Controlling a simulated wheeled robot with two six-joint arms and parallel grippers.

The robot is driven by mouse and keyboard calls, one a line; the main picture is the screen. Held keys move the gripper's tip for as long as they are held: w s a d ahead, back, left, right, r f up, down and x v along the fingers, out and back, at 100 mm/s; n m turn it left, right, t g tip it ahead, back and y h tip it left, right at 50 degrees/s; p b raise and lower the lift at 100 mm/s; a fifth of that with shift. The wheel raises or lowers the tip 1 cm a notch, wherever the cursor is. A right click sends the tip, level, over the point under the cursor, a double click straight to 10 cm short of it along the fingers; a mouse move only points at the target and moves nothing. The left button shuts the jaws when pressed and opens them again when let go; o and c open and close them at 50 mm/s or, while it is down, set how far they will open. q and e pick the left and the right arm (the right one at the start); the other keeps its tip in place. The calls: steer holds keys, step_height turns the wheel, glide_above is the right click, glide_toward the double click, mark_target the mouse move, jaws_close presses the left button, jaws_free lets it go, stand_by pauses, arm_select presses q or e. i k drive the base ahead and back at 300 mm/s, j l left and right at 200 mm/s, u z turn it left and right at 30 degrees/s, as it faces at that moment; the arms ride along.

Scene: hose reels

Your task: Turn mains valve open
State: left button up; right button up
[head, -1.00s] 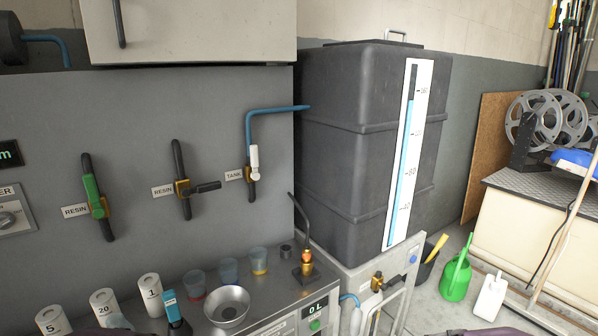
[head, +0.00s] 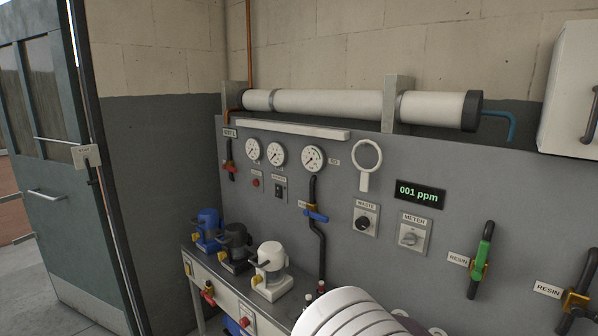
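A small red-handled valve (head: 231,168) sits on a dark vertical pipe at the left end of the grey panel, with a small label (head: 230,133) above it that is too small to read surely. I cannot tell whether its handle lies along or across the pipe. A blue-handled valve (head: 316,215) is on a black pipe at mid panel, its handle across the pipe. Which one is the mains valve is not clear from the lettering. Neither of my grippers is in view.
A bench with blue, black and white pump-like units (head: 271,268) stands below the panel. A white ribbed object (head: 345,314) fills the bottom middle. A grey door (head: 48,185) is at left. A green-handled resin valve (head: 484,252) is at right.

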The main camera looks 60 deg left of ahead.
mark_target(229, 169)
steer(key=j+u, duration=0.1)
steer(key=u, duration=0.35)
steer(key=i+u, duration=0.1)
steer(key=u, duration=0.35)
steer(key=j+u, duration=0.1)
steer(key=u, duration=0.35)
steer(key=i+u, duration=0.1)
steer(key=u, duration=0.75)
steer(key=i+u, duration=0.1)
steer(key=u, duration=0.35)
